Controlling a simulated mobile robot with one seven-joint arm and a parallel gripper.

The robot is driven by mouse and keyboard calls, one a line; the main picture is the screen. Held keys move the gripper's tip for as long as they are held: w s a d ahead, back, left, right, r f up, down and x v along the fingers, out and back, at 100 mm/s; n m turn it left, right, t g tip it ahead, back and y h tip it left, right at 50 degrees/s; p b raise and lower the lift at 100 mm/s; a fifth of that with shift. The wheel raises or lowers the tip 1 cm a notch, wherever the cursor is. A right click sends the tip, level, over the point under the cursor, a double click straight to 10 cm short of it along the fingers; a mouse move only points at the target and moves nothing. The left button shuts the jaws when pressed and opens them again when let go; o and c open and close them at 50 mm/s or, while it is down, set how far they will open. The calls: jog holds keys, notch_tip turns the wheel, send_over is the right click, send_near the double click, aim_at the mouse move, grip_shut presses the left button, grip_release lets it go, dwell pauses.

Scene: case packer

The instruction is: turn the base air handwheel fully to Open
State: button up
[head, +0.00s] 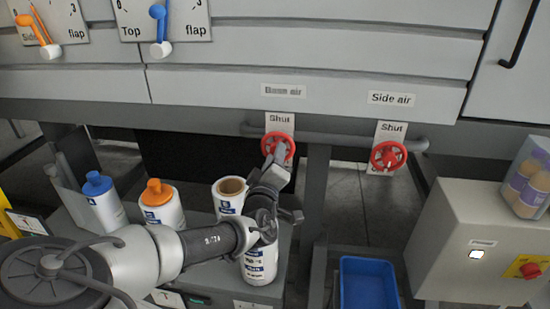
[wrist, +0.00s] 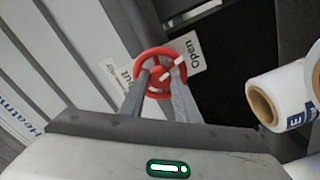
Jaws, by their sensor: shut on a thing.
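The base air handwheel (head: 279,146) is the red wheel under the "Base air" label (head: 283,91), in front of a plate reading "Shut" at its top. My gripper (head: 274,158) is at this wheel and covers part of it. In the wrist view the red handwheel (wrist: 158,56) lies between my gripper's fingers (wrist: 160,84), which are shut on it. A white mark on the wheel points toward the word "Open" on the plate (wrist: 192,55). "Shut" is partly hidden on the opposite side. The plate's lower part is hidden in the head view.
A similar red side air handwheel (head: 388,156) sits to the right on the same pipe (head: 345,138). A blue bin (head: 368,284) and a grey control box (head: 470,240) are at the lower right.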

jog(key=shift+w+r+m, duration=0.1)
jog(key=shift+r+m, duration=0.05)
jog(key=shift+m, duration=1.55)
jog(key=o, duration=1)
jog(key=shift+o, duration=0.2)
